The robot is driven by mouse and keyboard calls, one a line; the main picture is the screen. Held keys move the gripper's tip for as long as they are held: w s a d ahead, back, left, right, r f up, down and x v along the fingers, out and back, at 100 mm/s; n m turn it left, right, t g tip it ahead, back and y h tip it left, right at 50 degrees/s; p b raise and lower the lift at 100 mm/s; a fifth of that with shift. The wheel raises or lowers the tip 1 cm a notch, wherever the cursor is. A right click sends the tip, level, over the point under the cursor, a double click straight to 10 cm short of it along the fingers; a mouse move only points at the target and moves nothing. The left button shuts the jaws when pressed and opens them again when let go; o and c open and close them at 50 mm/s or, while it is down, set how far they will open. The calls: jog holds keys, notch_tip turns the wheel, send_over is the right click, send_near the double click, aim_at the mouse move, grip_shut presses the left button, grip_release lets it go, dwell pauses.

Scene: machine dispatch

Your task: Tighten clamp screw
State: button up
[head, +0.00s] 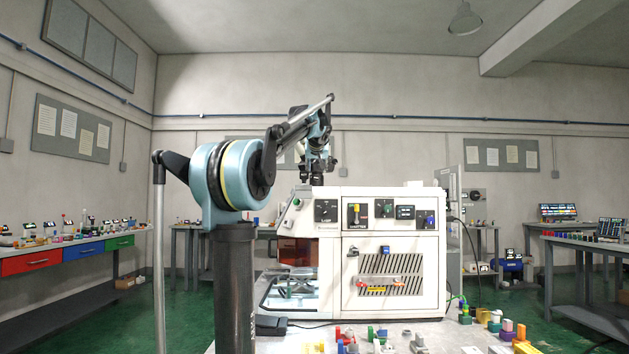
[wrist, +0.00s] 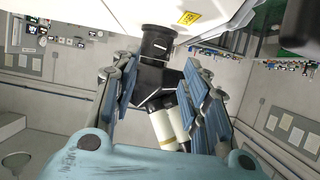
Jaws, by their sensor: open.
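I cannot make out a clamp screw for certain in either view. A metal fixture (head: 293,285) sits in the machine's open bay at the left, its details too small to read.
The machine's front has knobs, switches and a vented panel (head: 390,273). Several small coloured parts (head: 380,338) lie on the front table. A bench with red, blue and green drawers (head: 82,250) stands at the left. Another bench (head: 580,245) stands at the right. Green floor shows between them.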

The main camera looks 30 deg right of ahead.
aim_at(316, 177)
jog(key=x, duration=0.9)
jog(key=shift+w+f, duration=0.15)
jog(key=shift+f, duration=0.05)
